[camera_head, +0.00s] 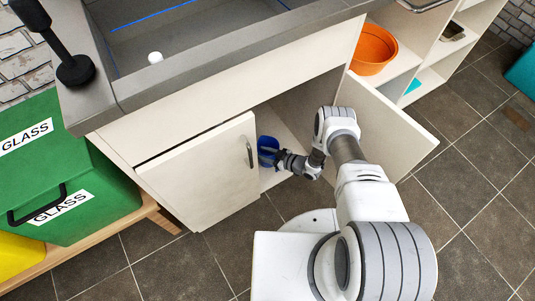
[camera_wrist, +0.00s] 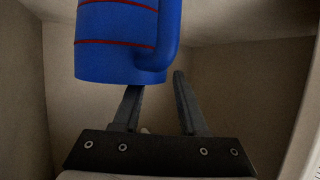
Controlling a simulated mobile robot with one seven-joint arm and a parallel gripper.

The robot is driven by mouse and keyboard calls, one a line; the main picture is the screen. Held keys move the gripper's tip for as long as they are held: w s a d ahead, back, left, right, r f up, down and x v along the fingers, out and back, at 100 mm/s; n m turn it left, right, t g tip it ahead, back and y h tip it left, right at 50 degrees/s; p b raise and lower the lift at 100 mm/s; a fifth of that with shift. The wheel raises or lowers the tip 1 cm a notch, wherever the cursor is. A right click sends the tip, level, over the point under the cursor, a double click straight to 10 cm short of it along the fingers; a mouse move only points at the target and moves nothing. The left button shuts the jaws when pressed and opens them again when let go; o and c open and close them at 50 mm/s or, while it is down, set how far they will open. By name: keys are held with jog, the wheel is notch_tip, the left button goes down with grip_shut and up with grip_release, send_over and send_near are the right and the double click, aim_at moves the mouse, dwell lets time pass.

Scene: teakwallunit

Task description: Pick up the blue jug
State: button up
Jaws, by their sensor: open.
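The blue jug (camera_head: 264,143) stands inside the open cupboard under the counter, near the inner edge of the left door, partly hidden by my gripper. In the wrist view the jug (camera_wrist: 112,45) is blue with thin red bands, its handle (camera_wrist: 168,38) on the right side; its upper part is cut off. My gripper (camera_head: 274,156) reaches into the cupboard at the jug. In the wrist view my gripper (camera_wrist: 157,85) is open, with nothing held. The left fingertip is at the jug's lower edge and the handle's lower end lies between the fingertips; contact is unclear.
The left cupboard door (camera_head: 205,172) and right door (camera_head: 385,125) stand open either side of my arm. Counter with sink (camera_head: 170,80) is above. An orange bowl (camera_head: 373,50) sits on a shelf at right. A green glass bin (camera_head: 75,170) stands at left.

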grip_shut()
dwell(1.3)
